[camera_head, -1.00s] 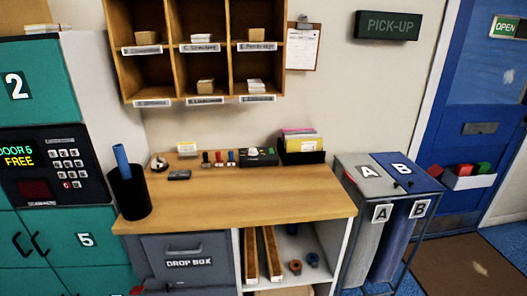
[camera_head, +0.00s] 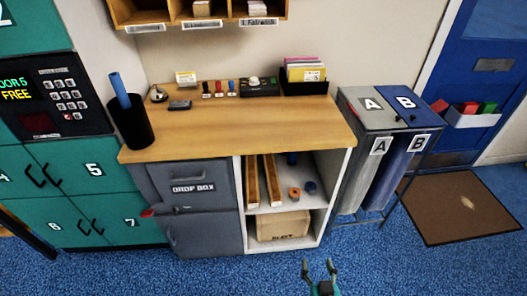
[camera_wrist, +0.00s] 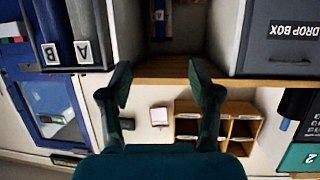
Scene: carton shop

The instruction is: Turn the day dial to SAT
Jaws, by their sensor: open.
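In the head view, a black box (camera_head: 259,88) with a pale round knob on top (camera_head: 254,81) sits at the back of the wooden counter (camera_head: 220,125). It looks like the day dial, but its markings are too small to read. My gripper (camera_head: 319,264) is at the bottom of the head view, in front of the counter and well apart from the box. In the wrist view, my gripper (camera_wrist: 160,82) has its two fingers spread with nothing between them. That view is upside down, and I cannot make out the dial in it.
Several small stamps (camera_head: 219,88) stand left of the box, and a black holder with cards (camera_head: 304,88) stands right of it. A bell (camera_head: 158,92) and a dark cup (camera_head: 131,121) are farther left. The counter's front is mostly clear. Bins A and B (camera_head: 388,110) stand to the right.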

